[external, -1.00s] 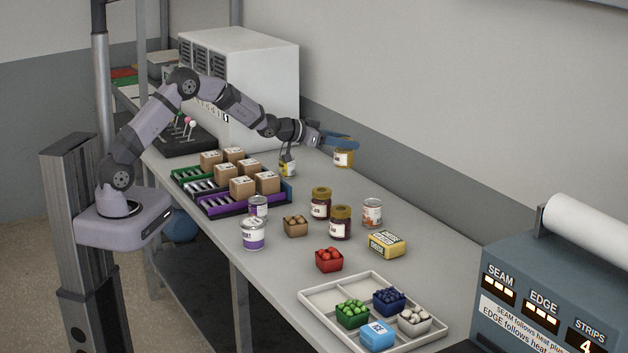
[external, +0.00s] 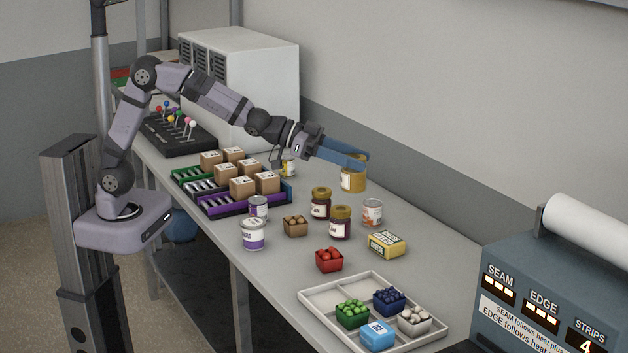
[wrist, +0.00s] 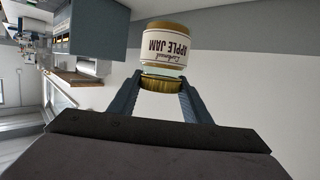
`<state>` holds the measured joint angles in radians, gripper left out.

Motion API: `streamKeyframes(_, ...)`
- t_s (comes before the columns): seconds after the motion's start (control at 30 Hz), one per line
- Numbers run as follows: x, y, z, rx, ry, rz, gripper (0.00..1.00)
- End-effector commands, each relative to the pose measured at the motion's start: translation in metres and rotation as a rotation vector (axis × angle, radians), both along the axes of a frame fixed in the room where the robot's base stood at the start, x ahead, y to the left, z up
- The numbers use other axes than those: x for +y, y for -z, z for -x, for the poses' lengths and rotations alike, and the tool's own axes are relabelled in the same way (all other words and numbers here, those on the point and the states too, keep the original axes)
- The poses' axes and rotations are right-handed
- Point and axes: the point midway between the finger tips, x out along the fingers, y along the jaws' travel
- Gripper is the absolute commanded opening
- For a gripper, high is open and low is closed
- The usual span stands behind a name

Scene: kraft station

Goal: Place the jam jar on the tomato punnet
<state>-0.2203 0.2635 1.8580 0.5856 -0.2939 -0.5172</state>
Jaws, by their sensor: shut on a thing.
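My gripper (external: 358,160) is shut on a jar with a gold lid and amber contents, the apple jam jar (external: 352,182). In the wrist view the fingers grip its lid, and the white "APPLE JAM" label (wrist: 166,47) shows upside down. The jar hangs below the fingers in the external view, apparently clear of the table. The tomato punnet (external: 329,261) is a small red tub with red tomatoes on top. It stands on the table nearer the camera, left of and below the jar in the picture, well apart from it.
A brown punnet (external: 295,226) and purple-labelled cans (external: 253,234) are left. A divided tray (external: 318,298) holds several punnets. Cartons sit on racks (external: 250,206).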

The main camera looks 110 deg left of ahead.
Motion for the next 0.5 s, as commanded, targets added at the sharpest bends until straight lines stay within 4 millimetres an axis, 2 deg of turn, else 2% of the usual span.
streamKeyframes(0.03, -0.01, 0.004, 0.007, 0.0, 0.009, 0.002, 0.11)
streamKeyframes(0.1, -0.015, 0.012, 0.016, 0.0, 0.008, 0.001, 0.11)
streamKeyframes(0.4, -0.014, 0.063, 0.05, 0.0, -0.022, 0.0, 0.11)
streamKeyframes(0.5, -0.013, 0.074, 0.057, -0.001, -0.029, -0.001, 0.11)
